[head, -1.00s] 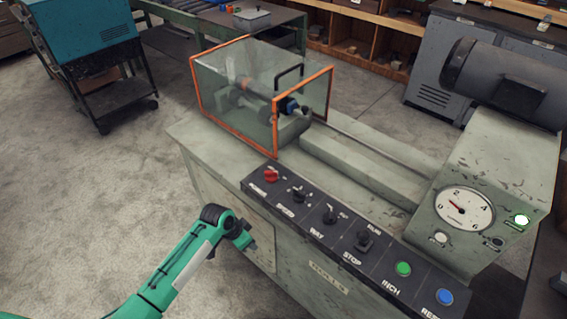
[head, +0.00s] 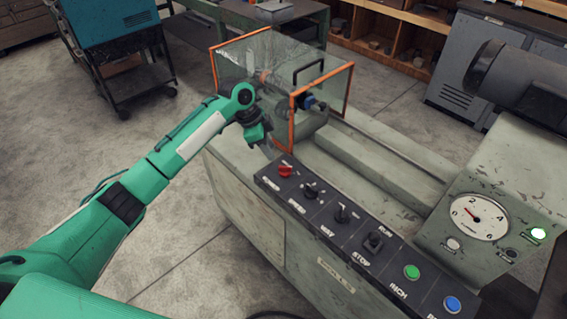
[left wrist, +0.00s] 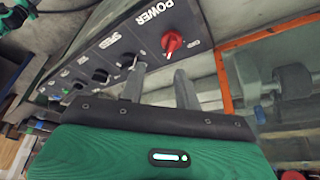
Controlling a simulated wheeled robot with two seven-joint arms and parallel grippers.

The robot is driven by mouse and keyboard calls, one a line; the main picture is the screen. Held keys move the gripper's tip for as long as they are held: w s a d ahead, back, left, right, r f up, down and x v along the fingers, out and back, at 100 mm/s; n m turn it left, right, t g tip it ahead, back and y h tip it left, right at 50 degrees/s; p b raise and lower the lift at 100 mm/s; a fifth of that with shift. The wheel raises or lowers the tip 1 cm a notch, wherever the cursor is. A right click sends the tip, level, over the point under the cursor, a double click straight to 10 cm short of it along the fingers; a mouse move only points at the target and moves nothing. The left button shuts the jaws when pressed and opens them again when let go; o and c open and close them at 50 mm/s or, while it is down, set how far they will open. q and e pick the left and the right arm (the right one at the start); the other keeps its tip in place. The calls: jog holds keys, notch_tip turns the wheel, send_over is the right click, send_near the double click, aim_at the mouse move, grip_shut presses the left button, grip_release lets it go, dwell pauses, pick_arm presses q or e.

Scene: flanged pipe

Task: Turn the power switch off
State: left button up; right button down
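The power switch is a red rotary knob (head: 286,171) at the far left end of the black control panel (head: 331,228). In the left wrist view the red knob (left wrist: 172,42) sits beside the label POWER, ahead of the fingertips. My left gripper (head: 268,150) is above the machine top, just behind and left of the red knob, not touching it. In the left wrist view its two fingers (left wrist: 158,80) are apart with nothing between them. The knob's exact pointer setting is too small to read. My right gripper is not in view.
A clear guard box with orange edges (head: 292,118) stands close behind the left gripper. Black knobs (head: 311,191), a green button (head: 411,272) and a blue button (head: 452,304) follow along the panel.

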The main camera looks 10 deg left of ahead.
aim_at(285, 166)
pick_arm(q)
jog(key=p+x, duration=0.1)
jog(key=x, duration=0.2)
jog(key=w+x, duration=0.1)
jog(key=x, duration=0.2)
jog(key=w+p+x, duration=0.1)
jog(key=x, duration=0.2)
jog(key=shift+p, duration=0.35)
jog(key=shift+w+d+f, duration=0.1)
jog(key=shift+d+f, duration=0.05)
jog(key=shift+f, duration=0.5)
grip_shut()
